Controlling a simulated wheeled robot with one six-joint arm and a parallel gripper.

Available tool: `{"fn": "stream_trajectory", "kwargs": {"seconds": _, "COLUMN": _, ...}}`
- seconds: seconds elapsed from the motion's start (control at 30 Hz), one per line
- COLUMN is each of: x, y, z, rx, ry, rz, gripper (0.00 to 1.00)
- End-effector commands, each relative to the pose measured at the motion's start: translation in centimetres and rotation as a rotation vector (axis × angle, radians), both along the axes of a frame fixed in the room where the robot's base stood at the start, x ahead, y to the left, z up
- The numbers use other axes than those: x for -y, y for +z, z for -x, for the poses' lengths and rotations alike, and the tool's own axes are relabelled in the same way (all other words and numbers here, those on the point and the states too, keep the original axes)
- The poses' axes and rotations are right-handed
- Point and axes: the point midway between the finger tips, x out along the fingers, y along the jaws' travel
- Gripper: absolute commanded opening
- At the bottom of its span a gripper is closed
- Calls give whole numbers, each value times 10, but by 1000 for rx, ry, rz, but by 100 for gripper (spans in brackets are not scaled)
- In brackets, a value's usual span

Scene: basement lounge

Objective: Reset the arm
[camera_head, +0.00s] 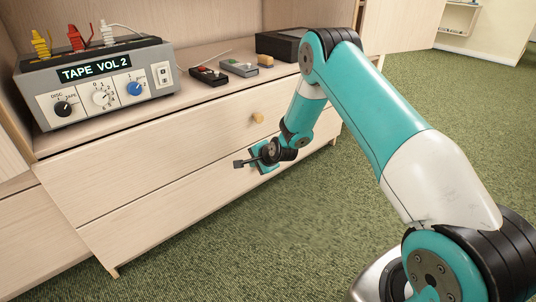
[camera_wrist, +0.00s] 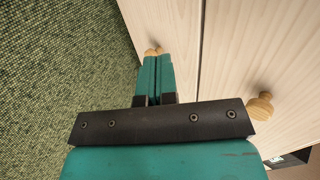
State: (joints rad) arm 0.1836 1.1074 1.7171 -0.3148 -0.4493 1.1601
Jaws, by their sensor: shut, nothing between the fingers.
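My gripper (camera_head: 263,160) is in front of the wooden drawer unit (camera_head: 160,170), low on its face, with my teal arm reaching from the right. The wrist view shows its two teal fingers (camera_wrist: 156,72) pressed together, with nothing held between them. A round wooden knob (camera_wrist: 153,52) shows just past the fingertips; I cannot tell whether they touch it. Another knob (camera_wrist: 260,107) is to the right, across the drawer seam. The head view shows a knob on the upper drawer (camera_head: 258,118), above my gripper.
A grey device labelled TAPE VOL 2 (camera_head: 100,83) stands on the unit's top, with yellow, red and white plugs on it. Two small boxes, one dark (camera_head: 208,76) and one grey (camera_head: 239,68), and a black box (camera_head: 279,46) sit further right. Green carpet (camera_head: 290,225) is open in front.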

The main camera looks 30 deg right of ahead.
Motion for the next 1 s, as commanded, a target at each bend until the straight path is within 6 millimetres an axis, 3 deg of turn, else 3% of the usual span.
{"fn": "stream_trajectory", "kwargs": {"seconds": 0.03, "x": 5, "y": 14, "z": 10, "rx": -5, "ry": -6, "rz": 1, "gripper": 0}}
{"fn": "stream_trajectory", "kwargs": {"seconds": 0.1, "x": 7, "y": 23, "z": 20, "rx": -4, "ry": -6, "rz": 1, "gripper": 0}}
{"fn": "stream_trajectory", "kwargs": {"seconds": 0.3, "x": 11, "y": 39, "z": 40, "rx": -3, "ry": -4, "rz": 0, "gripper": 0}}
{"fn": "stream_trajectory", "kwargs": {"seconds": 0.57, "x": 11, "y": 43, "z": 46, "rx": -2, "ry": 0, "rz": 2, "gripper": 0}}
{"fn": "stream_trajectory", "kwargs": {"seconds": 0.67, "x": 1, "y": 59, "z": 46, "rx": -5, "ry": 44, "rz": 18, "gripper": 0}}
{"fn": "stream_trajectory", "kwargs": {"seconds": 0.77, "x": -26, "y": 98, "z": 52, "rx": -20, "ry": 170, "rz": 65, "gripper": 0}}
{"fn": "stream_trajectory", "kwargs": {"seconds": 0.83, "x": -53, "y": 135, "z": 65, "rx": -34, "ry": 306, "rz": 116, "gripper": 0}}
{"fn": "stream_trajectory", "kwargs": {"seconds": 1.0, "x": -122, "y": 227, "z": 130, "rx": -62, "ry": 704, "rz": 261, "gripper": 0}}
